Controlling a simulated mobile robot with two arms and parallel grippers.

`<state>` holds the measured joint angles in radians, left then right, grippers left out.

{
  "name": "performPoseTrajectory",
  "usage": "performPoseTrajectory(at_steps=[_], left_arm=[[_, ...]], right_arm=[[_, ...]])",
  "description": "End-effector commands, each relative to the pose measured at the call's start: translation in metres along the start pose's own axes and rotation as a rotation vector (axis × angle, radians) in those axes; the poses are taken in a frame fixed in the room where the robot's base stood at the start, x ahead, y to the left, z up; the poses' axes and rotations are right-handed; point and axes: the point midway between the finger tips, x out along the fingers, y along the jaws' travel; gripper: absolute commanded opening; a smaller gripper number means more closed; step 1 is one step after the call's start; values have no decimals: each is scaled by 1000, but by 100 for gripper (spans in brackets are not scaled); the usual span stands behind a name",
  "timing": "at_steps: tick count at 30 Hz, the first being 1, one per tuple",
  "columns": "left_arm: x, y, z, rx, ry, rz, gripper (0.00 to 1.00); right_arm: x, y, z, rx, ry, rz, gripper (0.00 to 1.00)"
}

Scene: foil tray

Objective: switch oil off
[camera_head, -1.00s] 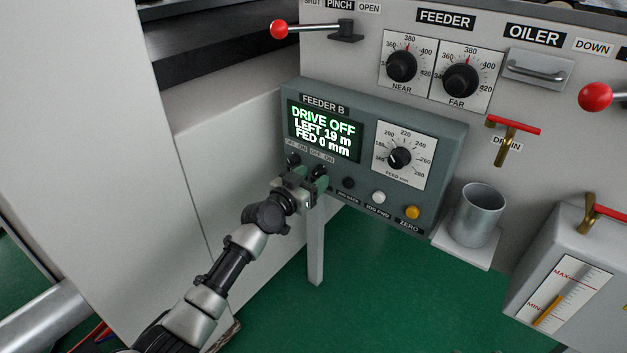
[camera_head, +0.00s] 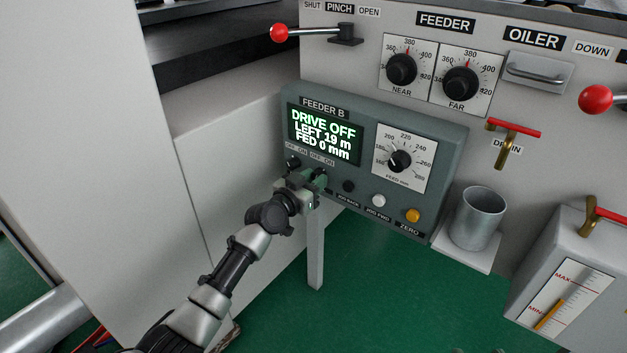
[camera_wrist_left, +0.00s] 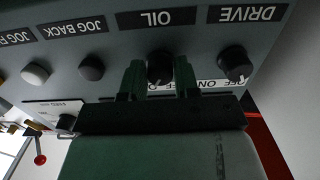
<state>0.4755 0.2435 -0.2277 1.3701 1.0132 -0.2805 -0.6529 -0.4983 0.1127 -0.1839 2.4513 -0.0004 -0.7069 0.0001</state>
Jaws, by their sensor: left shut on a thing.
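The grey-green FEEDER B box (camera_head: 455,140) has a lit display (camera_head: 325,133) reading DRIVE OFF, LEFT 19 m, FED 0 mm. Below the display are two small black knobs with OFF and ON marks. My left gripper (camera_head: 318,180) is at the right one and mostly hides it in the head view. In the left wrist view, the black OIL knob (camera_wrist_left: 160,67) sits between the two green fingers, which are shut on it. My right gripper is out of view.
JOG BACK (camera_head: 348,186), JOG FWD (camera_head: 378,197) and yellow ZERO (camera_head: 413,215) buttons are right of the knobs. A FEED dial (camera_head: 400,160) sits above them. A metal cup (camera_head: 478,218) stands right of the box, under the DRAIN valve (camera_head: 508,140).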

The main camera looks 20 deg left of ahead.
Motion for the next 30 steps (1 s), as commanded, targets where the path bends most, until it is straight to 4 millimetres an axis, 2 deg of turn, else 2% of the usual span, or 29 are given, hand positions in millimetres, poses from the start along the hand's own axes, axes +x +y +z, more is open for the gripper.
performPoseTrajectory(at_steps=[11, 30], left_arm=[[0, 0, 0, -203, -1, 0, 7], [0, 1, 0, -788, -1, -1, 7]], right_arm=[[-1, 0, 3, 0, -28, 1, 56], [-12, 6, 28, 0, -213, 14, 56]])
